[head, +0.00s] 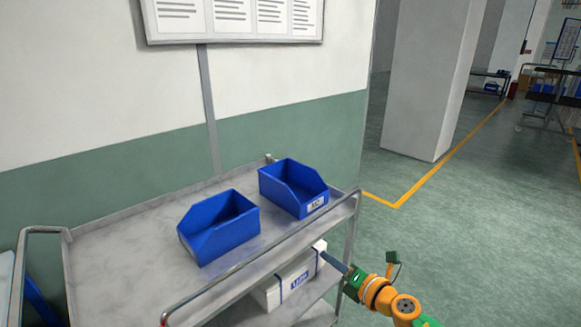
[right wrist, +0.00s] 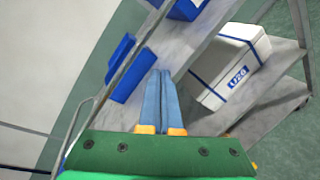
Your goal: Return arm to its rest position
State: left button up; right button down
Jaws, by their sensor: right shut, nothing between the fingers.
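My right gripper (head: 333,263) is at the right front side of the grey cart (head: 120,222) in the head view. In the right wrist view its two blue fingers (right wrist: 160,84) lie close together, shut with nothing between them. The fingers point toward the cart, near its rail. The orange and green right arm (head: 380,293) reaches in from the lower right. My left gripper does not show in either view.
Two blue bins stand on the cart's top shelf, one left (head: 218,228) and one right (head: 293,188). A white box (head: 291,280) with blue straps is on the shelf below, close to my right gripper. Open green floor (head: 470,235) lies right of the cart.

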jog(key=s+d+f+m+g+h, duration=0.1)
jog(key=s+d+f+m+h, duration=0.1)
jog(key=s+f+m, duration=0.45)
jog(key=s+d+f+m+g+h, duration=0.2)
jog(key=f+m, duration=0.2)
jog(key=f, duration=0.6)
jog(key=s+d+f+m+g+h, duration=0.1)
jog(key=s+d+f+m+h, duration=0.1)
jog(key=s+f+m, duration=0.5)
jog(key=s+f+m+g, duration=0.3)
jog(key=s+f, duration=0.2)
jog(key=s, duration=0.5)
jog(key=s+a+f+m+g+h, duration=0.1)
jog(key=s+f+m+g, duration=0.2)
jog(key=s, duration=0.8)
jog(key=s+a+f+m+g, duration=0.1)
jog(key=s+f+m+g, duration=0.2)
jog(key=s+f, duration=0.4)
jog(key=s+m, duration=0.1)
jog(key=s, duration=0.3)
jog(key=shift+s+f+m, duration=0.25)
jog(key=shift+m, duration=0.1)
